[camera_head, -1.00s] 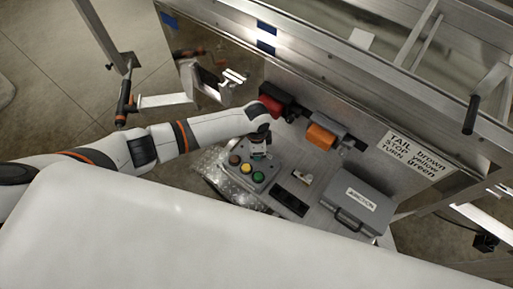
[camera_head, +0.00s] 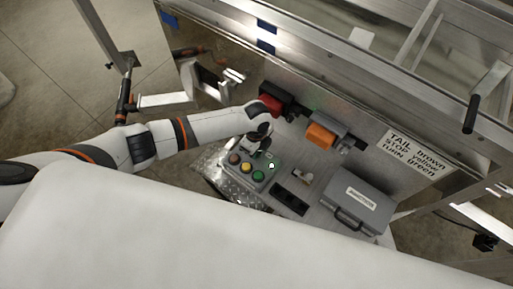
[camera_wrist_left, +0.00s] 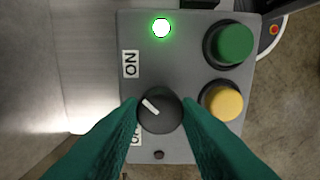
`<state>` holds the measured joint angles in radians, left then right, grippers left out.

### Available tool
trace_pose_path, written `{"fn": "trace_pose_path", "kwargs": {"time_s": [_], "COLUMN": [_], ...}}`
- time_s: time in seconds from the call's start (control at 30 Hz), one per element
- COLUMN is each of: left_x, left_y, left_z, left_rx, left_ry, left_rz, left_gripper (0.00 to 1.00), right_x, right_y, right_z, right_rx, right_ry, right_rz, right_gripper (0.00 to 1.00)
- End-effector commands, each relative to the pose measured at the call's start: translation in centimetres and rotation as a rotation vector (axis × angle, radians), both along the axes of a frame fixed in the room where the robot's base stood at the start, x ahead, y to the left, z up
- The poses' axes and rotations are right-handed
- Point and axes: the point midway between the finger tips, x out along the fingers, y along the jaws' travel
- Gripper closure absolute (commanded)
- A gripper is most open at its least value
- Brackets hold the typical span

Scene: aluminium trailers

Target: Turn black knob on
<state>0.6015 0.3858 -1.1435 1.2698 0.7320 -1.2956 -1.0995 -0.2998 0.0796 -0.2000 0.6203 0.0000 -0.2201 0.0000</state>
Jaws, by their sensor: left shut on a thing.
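The black knob (camera_wrist_left: 160,110) sits on the grey control box (camera_head: 249,182). In the left wrist view its white mark slants to the upper left, toward the ON label (camera_wrist_left: 130,63). A second label (camera_wrist_left: 137,136) beside the knob is partly covered by a finger. My left gripper (camera_wrist_left: 160,112) has its green fingers on both sides of the knob, shut on it. In the head view the gripper (camera_head: 260,143) is over the box's far end and hides the knob. The round indicator light (camera_wrist_left: 161,28) glows green; it also shows in the head view (camera_head: 271,166). My right gripper is out of view.
Green (camera_head: 258,176) and yellow (camera_head: 246,168) buttons and a darker one (camera_head: 235,158) are on the box. A grey case (camera_head: 360,203) lies to the right. Red (camera_head: 270,104) and orange (camera_head: 320,136) lamps are behind, along the trailer rail.

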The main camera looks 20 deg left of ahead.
Motion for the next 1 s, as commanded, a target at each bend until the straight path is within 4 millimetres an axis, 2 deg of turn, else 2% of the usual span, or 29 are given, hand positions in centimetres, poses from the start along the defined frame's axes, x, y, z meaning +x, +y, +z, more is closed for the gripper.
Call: {"fn": "trace_pose_path", "kwargs": {"time_s": [0.57, 0.6, 0.7, 1.0], "left_x": [0.05, 0.05, 0.04, 0.03], "left_y": [-0.10, -0.10, -0.09, -0.04], "left_z": [0.09, 0.09, 0.08, 0.12], "left_rx": [-0.003, -0.003, -0.003, -0.001], "left_ry": [-0.001, -0.001, -0.001, -0.001], "left_rz": [-0.032, -0.032, -0.031, -0.030], "left_gripper": [0.92, 0.65, 0.48, 0.48], "right_x": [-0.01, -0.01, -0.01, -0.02], "right_y": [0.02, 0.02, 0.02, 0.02], "right_z": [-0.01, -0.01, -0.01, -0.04], "right_rx": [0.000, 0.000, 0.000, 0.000], "right_ry": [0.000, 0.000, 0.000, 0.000], "right_rz": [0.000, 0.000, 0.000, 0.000], "right_gripper": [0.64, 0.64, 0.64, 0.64]}}
